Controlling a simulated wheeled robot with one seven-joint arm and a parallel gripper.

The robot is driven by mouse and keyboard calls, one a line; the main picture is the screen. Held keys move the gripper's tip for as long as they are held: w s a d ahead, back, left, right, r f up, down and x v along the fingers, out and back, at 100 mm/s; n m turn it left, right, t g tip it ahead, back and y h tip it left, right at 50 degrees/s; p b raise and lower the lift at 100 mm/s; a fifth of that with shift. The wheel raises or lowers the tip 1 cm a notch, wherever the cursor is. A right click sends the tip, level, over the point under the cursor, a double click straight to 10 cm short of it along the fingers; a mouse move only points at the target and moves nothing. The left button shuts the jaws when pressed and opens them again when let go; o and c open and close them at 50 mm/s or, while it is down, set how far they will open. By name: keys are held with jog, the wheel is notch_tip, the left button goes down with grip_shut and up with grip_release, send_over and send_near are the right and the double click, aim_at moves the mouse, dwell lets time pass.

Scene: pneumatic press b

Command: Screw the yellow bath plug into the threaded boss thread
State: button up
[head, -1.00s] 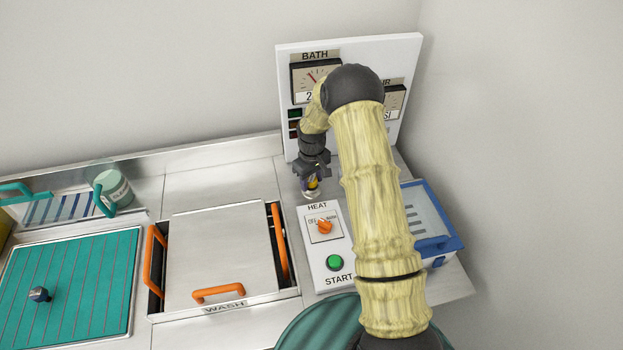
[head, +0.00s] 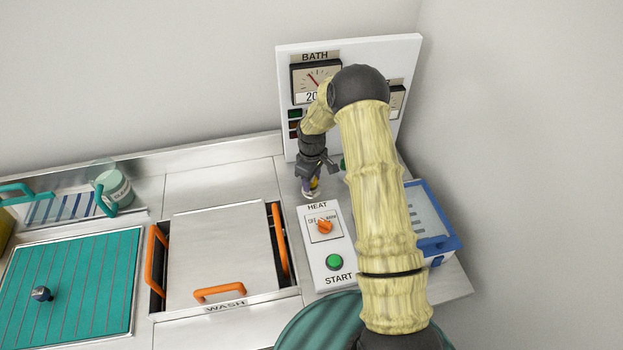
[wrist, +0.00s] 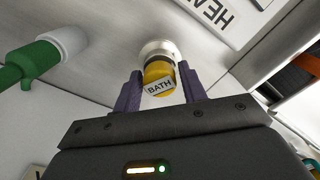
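The yellow bath plug (wrist: 158,72), with a tilted white BATH label, sits between the two purple fingers of my gripper (wrist: 160,88) in the wrist view. My gripper appears shut on it. The plug's far end meets the pale round threaded boss (wrist: 158,49); how deep the thread engages is hidden. In the head view, my gripper (head: 314,182) points down behind the HEAT panel, with a little of the yellow plug (head: 315,183) showing. The boss (head: 309,194) shows just below it.
The HEAT and START panel (head: 326,247) stands close in front of my gripper. The gauge board (head: 350,52) rises behind it. A green-handled fitting (wrist: 45,58) is left in the wrist view. A blue tray (head: 440,243) lies right, and the covered WASH basin (head: 220,250) left.

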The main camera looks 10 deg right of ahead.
jog(key=c, duration=0.4)
jog(key=shift+m, duration=0.9)
jog(key=shift+m, duration=0.8)
jog(key=shift+m, duration=0.9)
jog(key=shift+a+m, duration=0.1)
jog(key=shift+m, duration=0.5)
